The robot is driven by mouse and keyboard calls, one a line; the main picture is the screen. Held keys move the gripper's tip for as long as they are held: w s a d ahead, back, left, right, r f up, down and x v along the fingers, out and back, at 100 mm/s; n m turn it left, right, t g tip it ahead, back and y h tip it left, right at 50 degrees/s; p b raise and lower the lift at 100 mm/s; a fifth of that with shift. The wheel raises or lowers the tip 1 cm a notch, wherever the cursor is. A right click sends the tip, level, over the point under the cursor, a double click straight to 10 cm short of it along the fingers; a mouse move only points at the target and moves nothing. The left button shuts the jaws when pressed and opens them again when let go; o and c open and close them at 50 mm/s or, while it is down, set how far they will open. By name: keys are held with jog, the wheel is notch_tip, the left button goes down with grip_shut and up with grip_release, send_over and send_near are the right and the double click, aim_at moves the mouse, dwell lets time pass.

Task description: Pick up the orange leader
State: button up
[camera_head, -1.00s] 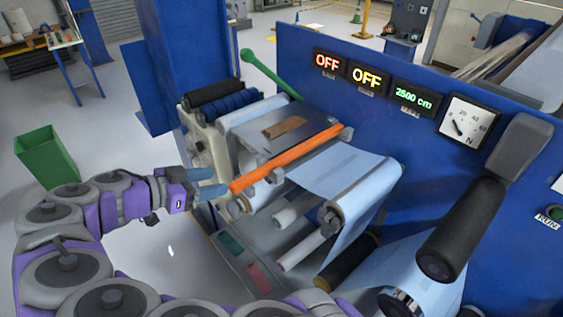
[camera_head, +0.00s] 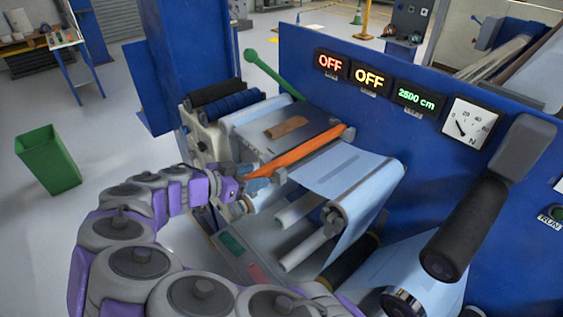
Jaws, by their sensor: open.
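The orange leader (camera_head: 300,152) is a long narrow orange strip. It lies slantwise across the front of the roller machine, its far end up by the blue panel and its near end at my gripper. My gripper (camera_head: 256,177), with blue-grey fingers at the end of my purple and grey arm, is open at that near end. One finger shows above the strip's end and one below it. I cannot tell whether the fingers touch the strip.
Light blue film (camera_head: 345,170) runs over rollers to the right of the leader. A green lever (camera_head: 268,72) stands behind. A large black roller (camera_head: 465,228) juts out at the right. A green bin (camera_head: 48,160) stands on open floor at left.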

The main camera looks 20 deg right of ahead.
jog(key=shift+c, duration=0.3)
jog(key=shift+d, duration=0.1)
grip_shut()
notch_tip(320, 180, up, 10)
jog(key=shift+p, duration=0.35)
dwell(0.4)
jog(key=shift+r, duration=0.1)
jog(key=shift+r+p, duration=0.45)
jog(key=shift+r, duration=1.95)
